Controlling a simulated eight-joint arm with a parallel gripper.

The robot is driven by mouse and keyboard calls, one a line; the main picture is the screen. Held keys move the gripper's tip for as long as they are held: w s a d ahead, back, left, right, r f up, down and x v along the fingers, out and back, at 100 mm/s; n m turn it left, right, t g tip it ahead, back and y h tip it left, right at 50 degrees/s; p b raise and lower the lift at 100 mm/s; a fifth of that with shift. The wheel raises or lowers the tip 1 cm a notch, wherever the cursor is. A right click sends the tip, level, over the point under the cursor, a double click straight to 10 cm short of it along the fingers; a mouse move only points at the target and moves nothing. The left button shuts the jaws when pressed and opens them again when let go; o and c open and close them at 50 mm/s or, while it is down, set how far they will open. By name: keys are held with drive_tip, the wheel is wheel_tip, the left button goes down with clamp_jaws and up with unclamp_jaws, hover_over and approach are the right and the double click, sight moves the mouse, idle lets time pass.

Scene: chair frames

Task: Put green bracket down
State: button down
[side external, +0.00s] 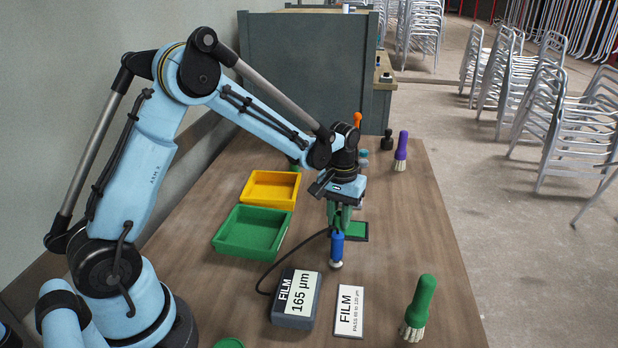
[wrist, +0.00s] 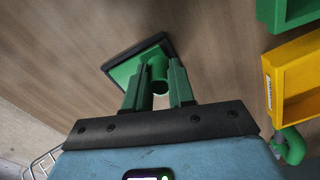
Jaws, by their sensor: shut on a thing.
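The green bracket (side external: 357,230) is a flat green plate with a dark edge, seen at the right of my gripper, low over the table or on it; I cannot tell whether it touches. In the wrist view the bracket (wrist: 126,72) shows its plate tilted in the picture, with a short round green post. My gripper (side external: 342,212) points down from the arm. In the wrist view its green fingers (wrist: 158,84) stand on both sides of the post and are shut on the bracket. The blue probe partly hides the fingers in the side view.
A blue probe (side external: 337,248) with a cable stands before my gripper. A film gauge (side external: 297,299) and white card (side external: 349,311) lie nearer. Green (side external: 251,232) and yellow (side external: 271,189) trays are left. Brushes, one green-handled (side external: 420,302), one purple-handled (side external: 401,148), stand right. Table right of the bracket is clear.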

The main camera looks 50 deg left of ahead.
drive_tip(key=r, duration=0.4)
drive_tip(key=shift+s+d+r, duration=0.15)
drive_tip(key=shift+d, duration=0.2)
drive_tip(key=s+d+r, duration=0.4)
drive_tip(key=d+r, duration=0.2)
drive_tip(key=d, duration=0.4)
drive_tip(key=n, duration=0.9)
approach(340, 215)
drive_tip(key=s+a, duration=0.6)
drive_tip(key=a, duration=0.4)
drive_tip(key=a+f, duration=0.2)
drive_tip(key=a, duration=0.1)
drive_tip(key=s+a+f, duration=0.1)
drive_tip(key=a+f, duration=0.1)
drive_tip(key=a, duration=0.2)
drive_tip(key=a+f, duration=0.2)
drive_tip(key=a, duration=0.2)
drive_tip(key=shift+s+a, duration=0.15)
drive_tip(key=shift+a+f, duration=0.15)
drive_tip(key=shift+f, duration=1.95)
drive_tip(key=shift+f, duration=0.2)
drive_tip(key=c, duration=1)
unclamp_jaws()
drive_tip(key=shift+o, duration=0.2)
